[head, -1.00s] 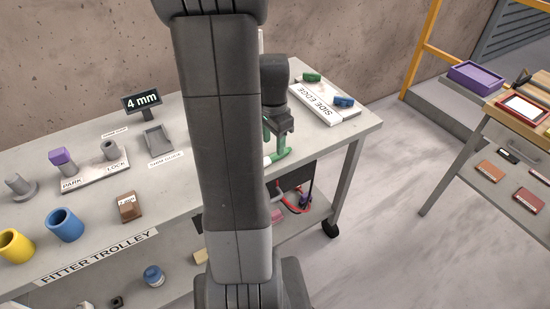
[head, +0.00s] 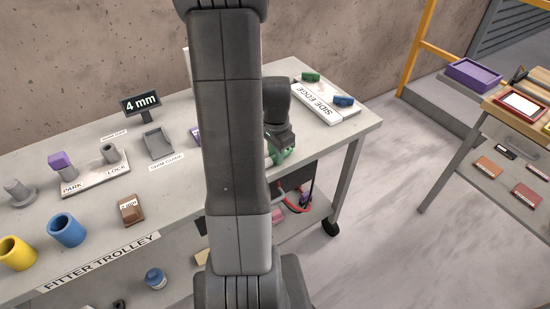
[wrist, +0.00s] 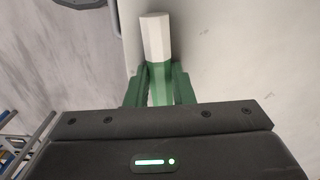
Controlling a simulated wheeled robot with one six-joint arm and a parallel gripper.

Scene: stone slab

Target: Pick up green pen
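The green pen (wrist: 156,38) has a white end and a green body. In the wrist view it lies lengthwise on the pale slab, running down between the two green fingers of my gripper (wrist: 161,78). The fingers sit close against both sides of the pen, with no clear gap. In the head view my gripper (head: 279,152) is down at the front edge of the trolley top (head: 325,142). My own arm and the gripper body hide most of the pen there.
A white SIDE EDGE block (head: 316,103) with a green piece (head: 311,76) and a blue piece (head: 344,100) lies behind my gripper. Left are a grey tray (head: 158,143), a brown block (head: 131,211) and blue (head: 67,230) and yellow (head: 16,253) cups.

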